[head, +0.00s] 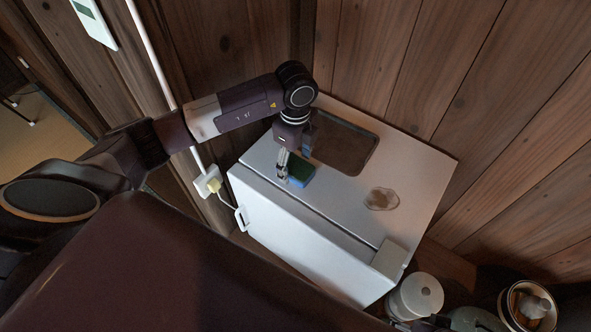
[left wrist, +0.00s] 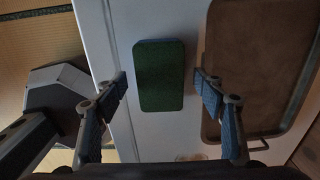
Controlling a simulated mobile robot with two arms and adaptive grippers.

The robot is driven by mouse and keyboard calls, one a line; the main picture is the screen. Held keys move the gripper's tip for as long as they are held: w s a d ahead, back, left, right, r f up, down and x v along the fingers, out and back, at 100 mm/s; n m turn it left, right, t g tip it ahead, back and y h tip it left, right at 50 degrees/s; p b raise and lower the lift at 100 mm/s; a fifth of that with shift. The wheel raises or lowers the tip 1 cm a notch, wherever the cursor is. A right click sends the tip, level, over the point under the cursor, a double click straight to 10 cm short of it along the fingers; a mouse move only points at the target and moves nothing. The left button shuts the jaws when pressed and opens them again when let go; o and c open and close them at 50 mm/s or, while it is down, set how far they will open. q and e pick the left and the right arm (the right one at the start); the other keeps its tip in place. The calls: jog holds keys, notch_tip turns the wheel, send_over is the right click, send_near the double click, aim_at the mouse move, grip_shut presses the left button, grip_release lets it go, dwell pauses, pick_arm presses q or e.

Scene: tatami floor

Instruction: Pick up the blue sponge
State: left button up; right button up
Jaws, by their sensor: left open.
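The sponge has a green top and a blue side. In the head view the sponge (head: 301,169) lies on top of a white cabinet (head: 345,212), near its left edge. My left gripper (head: 283,171) points down at the sponge's left side. In the left wrist view the sponge (left wrist: 160,76) shows its green face, lying between the two spread fingers of my left gripper (left wrist: 162,88). A gap shows on both sides of it. The fingers are open and hold nothing. My right gripper cannot be made out.
A brown tray (head: 346,145) lies close behind the sponge, and to its right in the left wrist view (left wrist: 240,70). A small clear dish (head: 381,199) and a white block (head: 388,258) are on the cabinet. Wooden walls (head: 400,60) stand behind it. A plugged cord hangs at left.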

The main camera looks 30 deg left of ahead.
aim_at(296, 166)
pick_arm(q)
jog(key=shift+f, duration=0.25)
pick_arm(e)
jog(key=shift+r, duration=0.2)
pick_arm(q)
jog(key=shift+c, duration=0.7)
jog(key=c, duration=0.7)
jog(key=shift+r, duration=0.15)
jog(key=shift+r, duration=0.25)
jog(key=shift+r+p, duration=1.85)
jog(key=shift+r, duration=7.8)
pick_arm(e)
jog(key=s+f, duration=0.3)
jog(key=f, duration=0.9)
jog(key=shift+s+d+g, duration=0.2)
jog(key=shift+s+g, duration=0.1)
jog(key=shift+g, duration=0.1)
